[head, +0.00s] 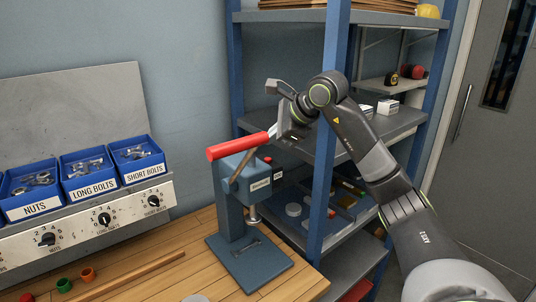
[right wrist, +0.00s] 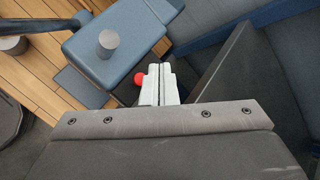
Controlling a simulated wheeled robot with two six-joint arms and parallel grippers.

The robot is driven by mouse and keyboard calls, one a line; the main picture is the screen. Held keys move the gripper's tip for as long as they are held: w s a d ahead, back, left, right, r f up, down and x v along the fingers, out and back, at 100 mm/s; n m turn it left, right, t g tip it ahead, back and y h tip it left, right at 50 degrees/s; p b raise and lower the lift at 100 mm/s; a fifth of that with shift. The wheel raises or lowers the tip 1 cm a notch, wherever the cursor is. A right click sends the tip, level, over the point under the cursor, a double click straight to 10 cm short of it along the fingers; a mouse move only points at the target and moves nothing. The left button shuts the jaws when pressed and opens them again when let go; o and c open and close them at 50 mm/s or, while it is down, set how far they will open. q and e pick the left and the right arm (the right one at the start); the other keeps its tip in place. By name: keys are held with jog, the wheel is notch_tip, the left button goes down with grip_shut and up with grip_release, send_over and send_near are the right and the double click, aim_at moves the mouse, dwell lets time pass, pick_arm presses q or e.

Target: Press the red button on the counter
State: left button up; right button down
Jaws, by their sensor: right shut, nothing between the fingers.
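A blue press (head: 246,185) with a thick red handle (head: 238,146) stands on the wooden counter (head: 185,268). My right gripper (head: 273,130) is shut and empty, above the button and by the handle's right end in the head view. In the right wrist view the pale closed fingertips (right wrist: 158,70) are just right of a red round top (right wrist: 139,79); I cannot tell whether they touch. My left gripper is not in view.
A blue shelf rack (head: 335,110) stands close behind and right of the press. Blue bins of nuts and bolts (head: 88,172) sit above a panel with knobs (head: 104,219) at left. Small cups (head: 64,285) and a wooden rod (head: 130,275) lie on the counter's front left.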

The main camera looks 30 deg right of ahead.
notch_tip(320, 180, up, 2)
jog(key=shift+r+p, duration=0.25)
jog(key=shift+p, duration=0.4)
dwell(0.4)
